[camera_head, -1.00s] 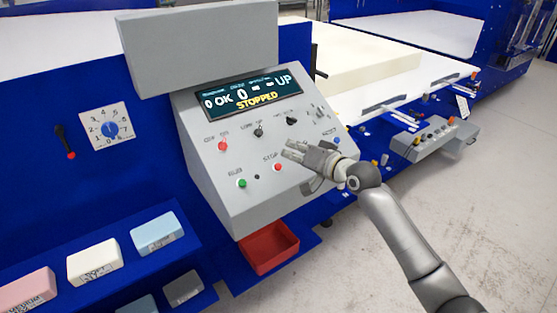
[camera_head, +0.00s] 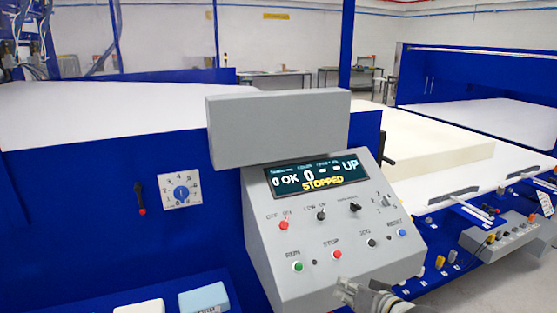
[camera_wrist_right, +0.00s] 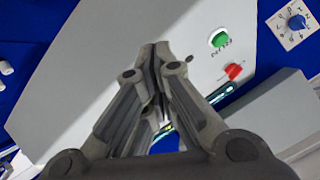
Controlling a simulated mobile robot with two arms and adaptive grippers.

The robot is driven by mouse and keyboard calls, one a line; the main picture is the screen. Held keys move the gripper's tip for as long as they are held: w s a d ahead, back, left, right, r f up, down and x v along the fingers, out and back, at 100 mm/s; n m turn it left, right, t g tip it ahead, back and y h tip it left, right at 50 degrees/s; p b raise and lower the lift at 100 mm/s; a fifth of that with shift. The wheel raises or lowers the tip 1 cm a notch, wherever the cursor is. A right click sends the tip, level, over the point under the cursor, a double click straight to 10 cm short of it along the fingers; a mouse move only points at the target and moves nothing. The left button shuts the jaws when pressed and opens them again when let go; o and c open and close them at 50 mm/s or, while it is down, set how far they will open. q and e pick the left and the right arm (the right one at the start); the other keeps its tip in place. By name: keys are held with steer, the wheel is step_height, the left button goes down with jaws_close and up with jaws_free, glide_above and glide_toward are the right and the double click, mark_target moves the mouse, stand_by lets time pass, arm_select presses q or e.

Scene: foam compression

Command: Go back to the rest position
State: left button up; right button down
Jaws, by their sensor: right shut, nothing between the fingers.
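My right gripper (camera_head: 372,298) shows at the bottom edge of the head view, below and in front of the grey control panel (camera_head: 318,265). In the right wrist view its fingers (camera_wrist_right: 158,50) are together and empty, with the panel face behind them. The panel's display (camera_head: 317,176) reads "STOPPED" and "UP". The green RUN button (camera_head: 297,266) and the red STOP button (camera_head: 336,254) are uncovered. My left gripper is not in view.
A blue machine body with a dial (camera_head: 181,192) and a red-tipped lever (camera_head: 142,211) stands to the left. A cream foam block (camera_head: 430,142) lies on the white bed behind the panel. Blue and white blocks (camera_head: 204,298) sit at the bottom left. Grey floor shows at the lower right.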

steer(key=s+a+f+n+g+h, duration=0.1)
steer(key=s+f+g, duration=0.1)
steer(key=s+f, duration=0.45)
steer(key=s+f+n+g+h, duration=0.1)
steer(key=s+f+g, duration=0.15)
steer(key=s, duration=0.75)
steer(key=s+d+f+n+g+h, duration=0.1)
steer(key=s+d+f+g+h, duration=0.1)
steer(key=s, duration=0.7)
steer(key=s+d+f+g+h, duration=0.1)
steer(key=s+d+f+g, duration=0.1)
steer(key=s, duration=0.7)
step_height(320, 180, down, 31)
steer(key=s+b, duration=0.2)
steer(key=b, duration=0.2)
steer(key=s+d+f+g+b, duration=0.2)
steer(key=s+f+b, duration=0.1)
steer(key=s+f, duration=1.3)
step_height(320, 180, down, 2)
steer(key=shift+d+n+h, duration=0.3)
steer(key=shift+d+n, duration=0.05)
steer(key=shift+n, duration=0.05)
